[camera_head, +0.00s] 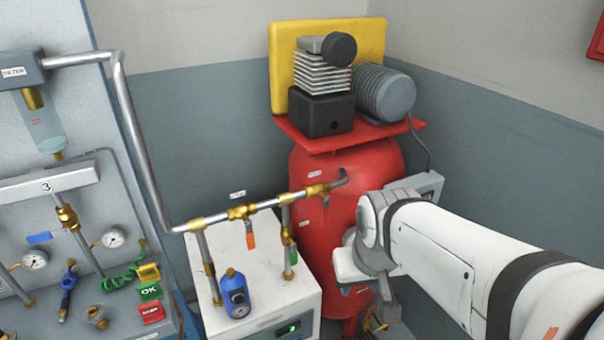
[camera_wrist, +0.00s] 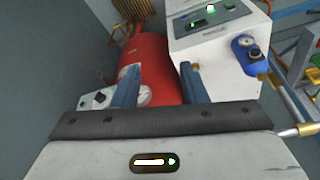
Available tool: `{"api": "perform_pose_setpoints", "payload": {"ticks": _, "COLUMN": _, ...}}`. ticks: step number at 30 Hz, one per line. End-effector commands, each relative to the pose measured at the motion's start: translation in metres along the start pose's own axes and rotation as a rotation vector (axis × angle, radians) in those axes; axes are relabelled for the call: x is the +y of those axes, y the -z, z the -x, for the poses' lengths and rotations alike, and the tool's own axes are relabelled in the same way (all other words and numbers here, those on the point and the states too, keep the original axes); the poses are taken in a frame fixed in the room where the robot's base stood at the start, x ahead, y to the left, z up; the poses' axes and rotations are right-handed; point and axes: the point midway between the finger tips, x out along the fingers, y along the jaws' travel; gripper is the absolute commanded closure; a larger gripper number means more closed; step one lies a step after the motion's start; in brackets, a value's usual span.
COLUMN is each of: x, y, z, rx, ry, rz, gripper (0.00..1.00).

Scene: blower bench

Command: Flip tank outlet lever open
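The red tank (camera_head: 325,225) stands below the compressor, and a pipe leaves its upper left side. In the head view my arm reaches in from the right in front of the tank. The fingers are not clear there, and the lever is not clearly visible in the wrist view.
A white dryer box (camera_head: 262,285) stands left of the tank, with orange (camera_head: 250,240) and green (camera_head: 286,236) levers above it and a blue drain unit (camera_head: 235,293) in front. A filter panel (camera_head: 70,225) is at left. A grey box (camera_head: 428,185) sits behind my arm.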

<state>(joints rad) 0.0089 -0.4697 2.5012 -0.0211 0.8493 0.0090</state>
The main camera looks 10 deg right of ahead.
Motion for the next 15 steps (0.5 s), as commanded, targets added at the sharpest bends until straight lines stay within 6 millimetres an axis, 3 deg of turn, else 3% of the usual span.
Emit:
{"api": "perform_pose_setpoints", "payload": {"ticks": 5, "x": 0.019, "y": 0.043, "z": -0.045, "rx": 0.205, "ry": -0.071, "rz": -0.016, "gripper": 0.61}}
{"api": "perform_pose_setpoints", "payload": {"ticks": 9, "x": 0.040, "y": 0.094, "z": -0.077, "rx": 0.452, "ry": -0.114, "rz": -0.011, "gripper": 0.61}}
{"api": "perform_pose_setpoints", "payload": {"ticks": 15, "x": 0.049, "y": 0.152, "z": -0.104, "rx": 0.802, "ry": -0.082, "rz": 0.042, "gripper": 0.61}}
